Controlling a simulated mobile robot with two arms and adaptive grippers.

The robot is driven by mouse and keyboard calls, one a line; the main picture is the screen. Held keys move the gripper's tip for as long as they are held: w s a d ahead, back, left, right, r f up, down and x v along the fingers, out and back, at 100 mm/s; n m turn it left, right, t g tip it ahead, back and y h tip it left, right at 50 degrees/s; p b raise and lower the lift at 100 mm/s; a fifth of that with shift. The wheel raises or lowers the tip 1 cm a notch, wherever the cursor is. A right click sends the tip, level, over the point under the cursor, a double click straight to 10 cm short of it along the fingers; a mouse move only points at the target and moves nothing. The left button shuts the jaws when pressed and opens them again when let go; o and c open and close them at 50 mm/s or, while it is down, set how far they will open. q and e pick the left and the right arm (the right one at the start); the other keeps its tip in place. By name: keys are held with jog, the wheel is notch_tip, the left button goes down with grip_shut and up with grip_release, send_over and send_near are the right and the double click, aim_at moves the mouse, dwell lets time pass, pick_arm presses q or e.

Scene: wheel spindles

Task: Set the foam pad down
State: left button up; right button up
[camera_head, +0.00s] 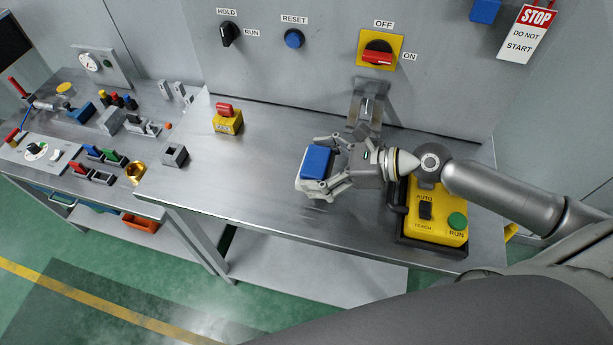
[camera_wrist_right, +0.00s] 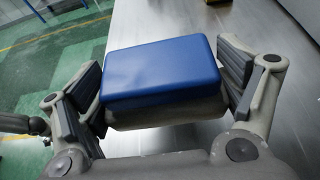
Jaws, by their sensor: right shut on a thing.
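The foam pad (camera_head: 318,162) is a blue block on a pale grey base. In the head view it is between the fingers of my right gripper (camera_head: 325,166), over the middle of the metal bench. In the right wrist view the foam pad (camera_wrist_right: 160,72) lies between the two fingers of the right gripper (camera_wrist_right: 165,100), which is shut on its sides. The pad looks about level. I cannot tell whether its underside touches the bench or is a little above it.
The metal bench (camera_head: 262,150) is clear left of the pad. A yellow teach box (camera_head: 436,212) sits on the right, under my right wrist. A yellow block with a red knob (camera_head: 228,120) stands at the back left. A grey panel with switches rises behind.

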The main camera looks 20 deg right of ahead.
jog(key=shift+w+a+f, duration=0.25)
jog(key=shift+a+f, duration=0.2)
jog(key=shift+f, duration=0.1)
jog(key=shift+w+a+f, duration=0.25)
jog(key=shift+a+f, duration=0.2)
jog(key=shift+f, duration=0.1)
pick_arm(q)
jog(key=shift+s+a+r, duration=0.15)
jog(key=shift+s+a, duration=0.05)
jog(key=shift+s, duration=0.35)
pick_arm(e)
jog(key=shift+a+f, duration=0.15)
jog(key=shift+f, duration=1.7)
jog(key=shift+f, duration=0.15)
jog(key=o, duration=0.7)
